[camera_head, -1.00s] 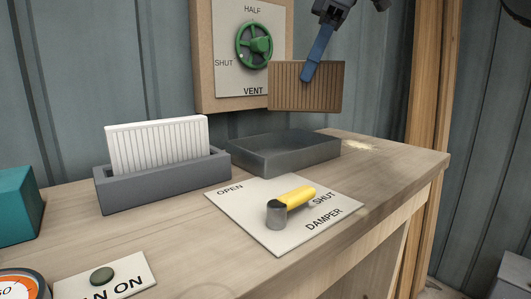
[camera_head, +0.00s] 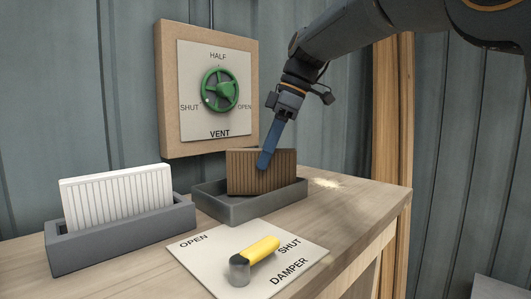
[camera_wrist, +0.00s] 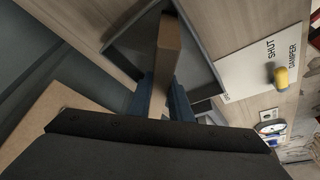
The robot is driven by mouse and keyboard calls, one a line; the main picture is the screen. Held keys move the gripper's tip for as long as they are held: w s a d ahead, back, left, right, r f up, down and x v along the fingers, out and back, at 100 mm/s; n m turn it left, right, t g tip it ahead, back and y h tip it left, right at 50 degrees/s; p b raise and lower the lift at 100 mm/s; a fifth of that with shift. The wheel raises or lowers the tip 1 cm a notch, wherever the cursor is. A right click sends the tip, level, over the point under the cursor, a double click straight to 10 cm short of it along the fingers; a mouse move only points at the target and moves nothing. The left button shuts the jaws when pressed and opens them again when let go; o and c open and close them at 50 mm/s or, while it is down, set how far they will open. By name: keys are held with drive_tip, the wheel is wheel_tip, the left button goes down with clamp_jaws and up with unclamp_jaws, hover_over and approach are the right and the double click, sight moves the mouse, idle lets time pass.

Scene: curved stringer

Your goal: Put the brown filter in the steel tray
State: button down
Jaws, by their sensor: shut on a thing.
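The brown filter (camera_head: 246,172) is a ribbed upright panel. In the wrist view, the filter (camera_wrist: 169,50) shows edge-on between the blue fingers (camera_wrist: 165,90), over the tray (camera_wrist: 128,45).
A white filter (camera_head: 115,197) stands in a grey holder (camera_head: 125,236) to the left. A damper plate with a yellow handle (camera_head: 256,251) lies in front of the tray. A green vent wheel (camera_head: 220,90) is on the board behind.

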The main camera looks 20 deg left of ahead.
drive_tip(key=shift+f, duration=0.15)
drive_tip(key=c, duration=1.6)
unclamp_jaws()
drive_tip(key=b+v, duration=0.2)
drive_tip(key=v, duration=1)
